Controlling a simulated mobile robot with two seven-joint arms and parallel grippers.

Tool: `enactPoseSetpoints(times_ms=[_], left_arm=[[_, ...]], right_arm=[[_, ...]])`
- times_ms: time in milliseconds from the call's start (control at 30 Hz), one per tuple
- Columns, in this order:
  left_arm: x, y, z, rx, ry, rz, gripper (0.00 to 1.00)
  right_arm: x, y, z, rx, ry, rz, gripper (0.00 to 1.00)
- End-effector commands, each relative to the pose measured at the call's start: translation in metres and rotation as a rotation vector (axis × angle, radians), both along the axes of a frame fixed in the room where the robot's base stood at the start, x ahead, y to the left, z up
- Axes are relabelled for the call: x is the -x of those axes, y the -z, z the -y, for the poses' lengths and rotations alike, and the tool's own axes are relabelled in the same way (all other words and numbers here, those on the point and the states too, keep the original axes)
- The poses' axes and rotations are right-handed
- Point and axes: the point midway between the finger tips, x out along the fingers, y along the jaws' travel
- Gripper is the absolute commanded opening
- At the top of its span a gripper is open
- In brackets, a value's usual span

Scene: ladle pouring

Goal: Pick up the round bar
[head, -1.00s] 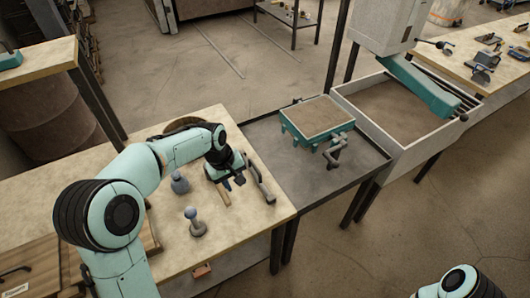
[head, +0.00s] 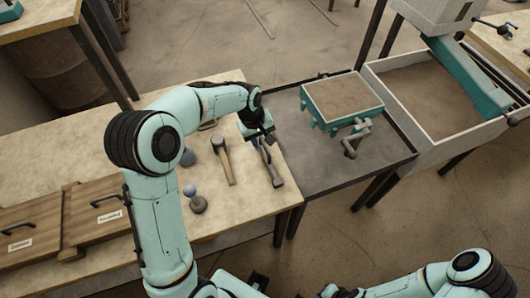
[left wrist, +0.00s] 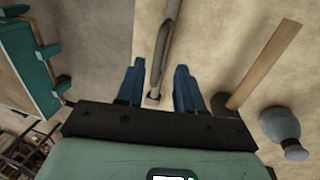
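The grey round bar (head: 268,165) lies on the wooden table near its right edge, with a wider end toward the front. It also shows in the left wrist view (left wrist: 168,40), running down between the fingers. My left gripper (head: 258,135) is over the bar's far part. In the left wrist view my left gripper (left wrist: 160,85) is open, with one blue finger on each side of the bar and gaps showing between. My right arm shows at the bottom right of the head view, but its gripper cannot be made out.
A mallet (head: 224,160) with a wooden handle lies just left of the bar. A small grey knobbed tool (head: 197,202) stands nearer the front. A teal-framed sand box (head: 342,98) sits on the grey metal table to the right. Wooden boxes (head: 98,215) with handles are at left.

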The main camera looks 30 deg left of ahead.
Motion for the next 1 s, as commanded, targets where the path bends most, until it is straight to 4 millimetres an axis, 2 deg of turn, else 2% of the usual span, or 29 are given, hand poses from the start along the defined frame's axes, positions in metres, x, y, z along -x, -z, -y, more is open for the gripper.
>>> enactPoseSetpoints(times_ms=[333, 667, 700, 767, 800, 1000], left_arm=[[-0.01, 0.044, 0.005, 0.001, 0.002, -0.003, 0.37], [-0.011, 0.05, 0.006, 0.0, 0.001, 0.0, 0.37], [-0.011, 0.05, 0.006, 0.0, 0.001, 0.0, 0.24], [-0.011, 0.05, 0.006, 0.0, 0.001, 0.0, 0.04], [-0.011, 0.05, 0.006, 0.0, 0.001, 0.0, 0.0], [-0.012, 0.049, 0.006, 0.0, 0.001, 0.002, 0.0]], right_arm=[[-0.003, -0.004, 0.0, 0.0, 0.0, 0.003, 0.0], [-0.003, -0.004, 0.0, 0.0, 0.0, 0.003, 0.0], [-0.003, -0.004, 0.0, 0.0, 0.0, 0.003, 0.0], [-0.003, -0.004, 0.0, 0.0, 0.0, 0.003, 0.0], [-0.003, -0.004, 0.0, 0.0, 0.0, 0.003, 0.0], [-0.003, -0.004, 0.0, 0.0, 0.0, 0.003, 0.0]])
